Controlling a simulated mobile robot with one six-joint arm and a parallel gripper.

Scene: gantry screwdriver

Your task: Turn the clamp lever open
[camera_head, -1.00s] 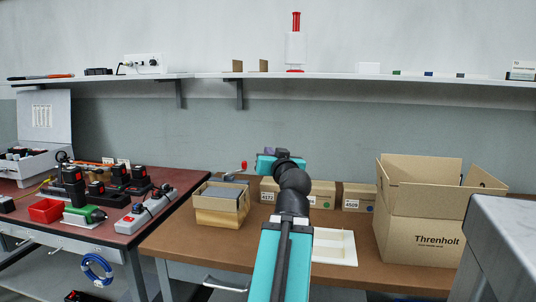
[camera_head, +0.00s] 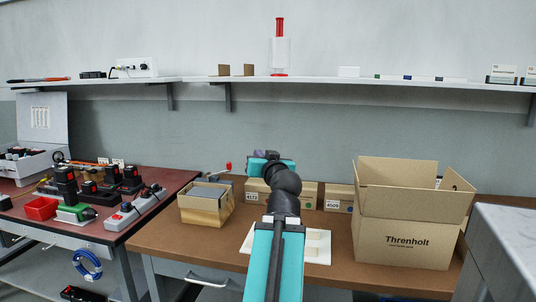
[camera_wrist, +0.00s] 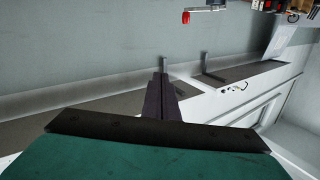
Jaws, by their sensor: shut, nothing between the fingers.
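The clamp lever (camera_head: 228,167) shows in the head view as a small red-ended handle on a thin grey arm, just behind the open carton on the brown bench. In the wrist view, a red knob on a grey bar (camera_wrist: 186,17), which looks like the same lever, is near the top edge. My gripper (camera_head: 262,154) is to the right of the lever in the head view, apart from it. In the wrist view its fingers (camera_wrist: 161,76) are together with nothing between them. The lever's clamp body is partly hidden behind the carton.
An open carton (camera_head: 207,217) stands at the bench's left. A large Threnholt box (camera_head: 405,240) stands right, with a white tray (camera_head: 318,257) and small labelled boxes (camera_head: 338,197) nearby. A grey cabinet (camera_head: 505,240) is at the right edge. A tool-covered red-brown bench (camera_head: 170,187) is left.

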